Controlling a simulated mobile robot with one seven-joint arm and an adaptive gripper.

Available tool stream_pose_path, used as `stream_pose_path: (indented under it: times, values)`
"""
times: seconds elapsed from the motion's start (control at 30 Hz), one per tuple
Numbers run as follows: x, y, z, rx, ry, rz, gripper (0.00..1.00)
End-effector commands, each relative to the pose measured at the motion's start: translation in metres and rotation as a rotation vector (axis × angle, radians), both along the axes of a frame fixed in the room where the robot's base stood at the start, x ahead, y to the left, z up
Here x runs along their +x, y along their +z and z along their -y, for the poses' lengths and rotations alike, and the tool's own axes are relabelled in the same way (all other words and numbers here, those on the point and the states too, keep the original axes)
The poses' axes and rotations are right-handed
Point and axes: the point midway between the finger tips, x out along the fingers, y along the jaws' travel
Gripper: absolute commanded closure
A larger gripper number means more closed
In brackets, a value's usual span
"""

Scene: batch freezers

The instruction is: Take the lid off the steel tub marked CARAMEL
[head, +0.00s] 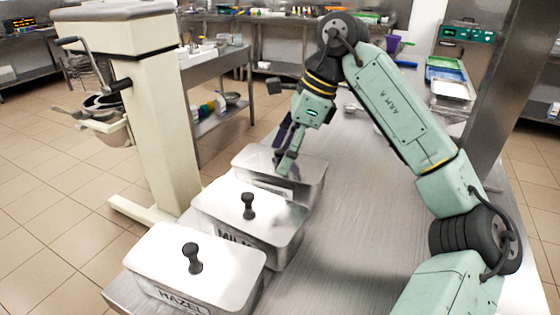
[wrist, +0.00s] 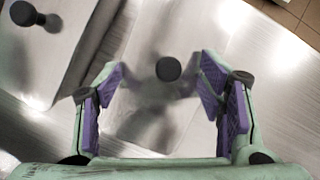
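Three lidded steel tubs stand in a row on the steel table. The farthest tub (head: 306,185) has a front label I cannot read, partly hidden by my gripper (head: 284,158). The middle tub's label (head: 236,240) starts with "MIL" and the nearest reads "HAZEL". No CARAMEL mark is readable. My gripper is over the farthest tub's lid (head: 250,160), pointing down. In the wrist view my gripper (wrist: 160,72) is open, and that lid's black knob (wrist: 168,69) lies between the two purple-padded fingers, with gaps on both sides. I cannot tell its height against the fingertips.
The middle lid's black knob (head: 248,205) and the nearest lid's knob (head: 192,257) stand up close by. A cream machine with a crank (head: 150,110) stands left of the table. A steel post (head: 505,90) rises at right. The table right of the tubs (head: 350,220) is clear.

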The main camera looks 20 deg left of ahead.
Motion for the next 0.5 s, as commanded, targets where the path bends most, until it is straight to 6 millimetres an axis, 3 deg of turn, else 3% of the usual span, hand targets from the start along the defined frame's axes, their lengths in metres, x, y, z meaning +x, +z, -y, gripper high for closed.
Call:
stream_pose_path:
  times: [0.5]
  values:
    - [-0.0026, -0.0060, 0.0006, -0.011, 0.007, -0.015, 0.81]
